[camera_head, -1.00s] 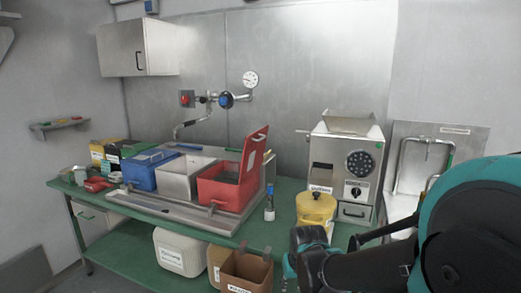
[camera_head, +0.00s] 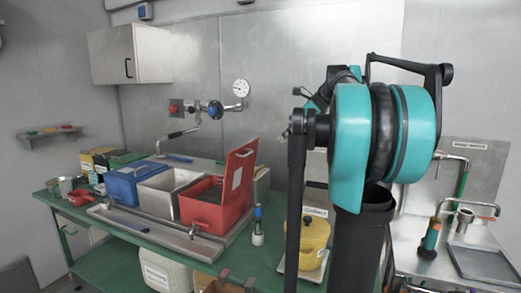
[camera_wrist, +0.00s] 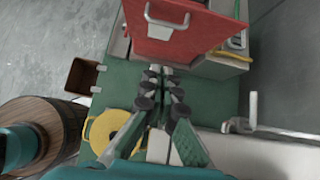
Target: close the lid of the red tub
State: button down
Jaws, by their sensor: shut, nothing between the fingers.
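The red tub (camera_head: 205,212) stands on the bench, on the right of a row of bins. Its lid (camera_head: 239,172) stands open and upright at the tub's right side, and the tub's dark inside shows. In the wrist view the red lid (camera_wrist: 170,42) with its grey handle fills the top middle. My gripper (camera_wrist: 158,73) is shut and empty, its fingertips just below the lid in that picture. I cannot tell whether they touch it. In the head view my arm stands at the right of the tub, and I cannot make out the fingertips there.
A blue bin (camera_head: 124,185) and a steel bin (camera_head: 160,195) stand left of the tub. A blue-topped bottle (camera_head: 258,226) and a yellow pot (camera_head: 313,240) stand to its right. In the wrist view the yellow pot (camera_wrist: 110,130) is at lower left, and a brown box (camera_wrist: 80,76) is at left.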

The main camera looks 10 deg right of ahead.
jog(key=w+a+f, duration=0.6)
jog(key=a+f, duration=0.1)
jog(key=a, duration=0.2)
jog(key=shift+w, duration=0.15)
jog(key=shift+a+r, duration=0.1)
dwell(0.4)
